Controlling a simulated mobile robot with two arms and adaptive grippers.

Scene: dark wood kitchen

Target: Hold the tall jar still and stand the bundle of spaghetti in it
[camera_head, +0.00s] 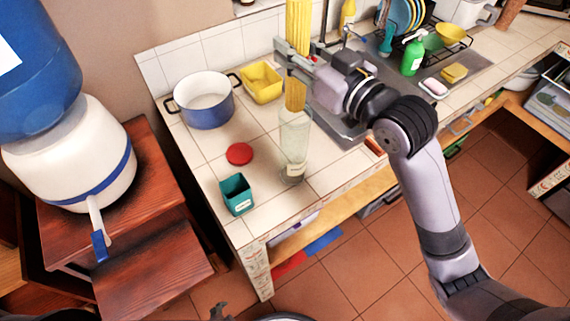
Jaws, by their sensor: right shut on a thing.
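The tall clear jar (294,145) stands upright on the white tiled counter, near its front edge. The yellow spaghetti bundle (298,25) is upright above it. My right gripper (297,66) is shut around the bundle, reaching in from the right. The bundle's lower end is at the jar's mouth; I cannot tell whether it is just inside or just above the rim. The bundle's top is cut off by the picture edge. A small dark piece at the bottom edge looks like the tip of my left gripper (220,311), well away from the jar; its state is unclear.
A red lid (239,154) and a teal box (237,194) are left of the jar. A blue pot (204,103) and a yellow container (262,84) stand behind. The sink, a green bottle (412,56) and sponges are to the right. A water dispenser (75,155) stands far left.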

